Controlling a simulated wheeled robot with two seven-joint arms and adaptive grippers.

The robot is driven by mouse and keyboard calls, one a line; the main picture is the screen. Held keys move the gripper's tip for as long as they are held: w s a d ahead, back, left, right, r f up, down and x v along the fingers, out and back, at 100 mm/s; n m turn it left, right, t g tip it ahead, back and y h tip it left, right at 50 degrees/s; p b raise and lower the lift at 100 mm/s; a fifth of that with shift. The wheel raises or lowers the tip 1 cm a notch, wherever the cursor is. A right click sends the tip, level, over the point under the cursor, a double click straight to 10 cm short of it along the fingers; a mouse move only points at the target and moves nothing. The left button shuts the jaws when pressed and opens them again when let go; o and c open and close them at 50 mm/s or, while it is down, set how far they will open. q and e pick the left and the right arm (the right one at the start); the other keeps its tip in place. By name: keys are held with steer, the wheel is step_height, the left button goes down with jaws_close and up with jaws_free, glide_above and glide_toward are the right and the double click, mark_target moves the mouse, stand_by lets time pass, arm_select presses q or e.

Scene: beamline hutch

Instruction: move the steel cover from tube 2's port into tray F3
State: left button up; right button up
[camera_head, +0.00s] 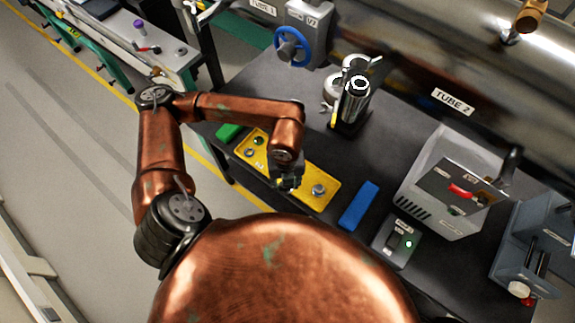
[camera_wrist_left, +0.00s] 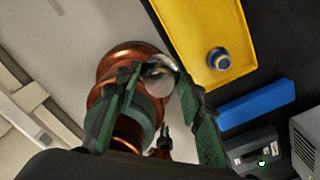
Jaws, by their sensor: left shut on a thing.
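My left gripper (camera_head: 288,184) hangs over the front edge of the yellow tray (camera_head: 300,180), near its middle. In the left wrist view its green fingers (camera_wrist_left: 155,78) are shut on a shiny round steel piece, the steel cover (camera_wrist_left: 158,70). The cover is hidden behind the gripper in the head view. The tray's label is too small to read surely. It holds a round metal fitting (camera_head: 318,190) at its right end and small round pieces at its left end. The tube marked TUBE 2 (camera_head: 480,75) runs along the back; I cannot make out its port surely. My right gripper is not in view.
A steel cylinder (camera_head: 354,104) on a dark stand rises behind the tray. A blue block (camera_head: 358,205), a small dark box (camera_head: 397,242) and a grey instrument (camera_head: 440,185) stand to the right. A green block (camera_head: 229,131) lies left of the tray.

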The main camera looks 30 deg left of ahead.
arm_select(q)
steer(key=w+a+f, duration=0.2)
steer(key=w, duration=0.1)
steer(key=w+a+f+b, duration=0.1)
steer(key=w+a+f, duration=0.1)
steer(key=w+f, duration=0.1)
steer(key=w+a+f, duration=0.2)
steer(key=w+f, duration=0.1)
steer(key=shift+w+a+f+b, duration=0.1)
steer(key=shift+w+b, duration=0.2)
steer(key=shift+w+a+f, duration=0.2)
steer(key=shift+w+f, duration=0.05)
steer(key=shift+f, duration=0.15)
steer(key=shift+w+f+b, duration=0.15)
steer(key=shift+f+b, duration=0.15)
steer(key=shift+f, duration=1.35)
steer(key=shift+f, duration=0.1)
steer(key=o, duration=1.2)
steer(key=shift+c, duration=0.2)
step_height(320, 180, up, 12)
steer(key=p, duration=0.1)
steer(key=shift+p, duration=0.3)
